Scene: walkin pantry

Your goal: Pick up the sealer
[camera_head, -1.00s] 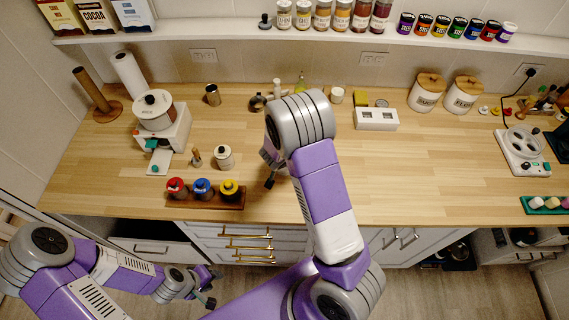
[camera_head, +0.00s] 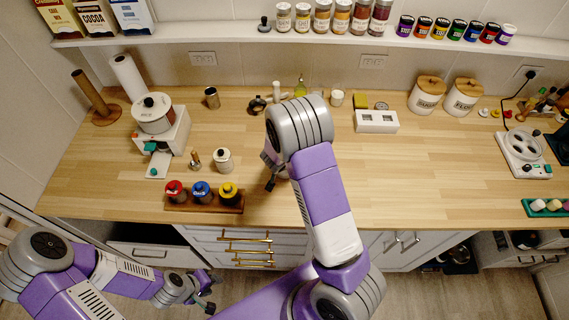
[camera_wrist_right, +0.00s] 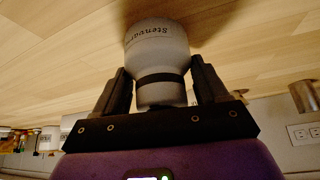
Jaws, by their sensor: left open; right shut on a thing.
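My right gripper (camera_wrist_right: 160,92) is shut on a pale white-grey, rounded bottle-like thing (camera_wrist_right: 157,48) with a dark band and dark lettering reading roughly "Stenvaro". This may be the sealer; I cannot confirm it. The thing is against or very close to the wooden counter in the right wrist view. In the head view my right gripper (camera_head: 270,183) is low over the middle of the counter, and my own arm mostly hides what it holds. My left gripper (camera_head: 208,293) is open and empty, below the counter's front edge at lower left.
Left stand a rack of red, blue and yellow-topped jars (camera_head: 204,207), a white jar (camera_head: 223,161) and a white machine (camera_head: 175,130). A white appliance (camera_head: 522,150) stands far right.

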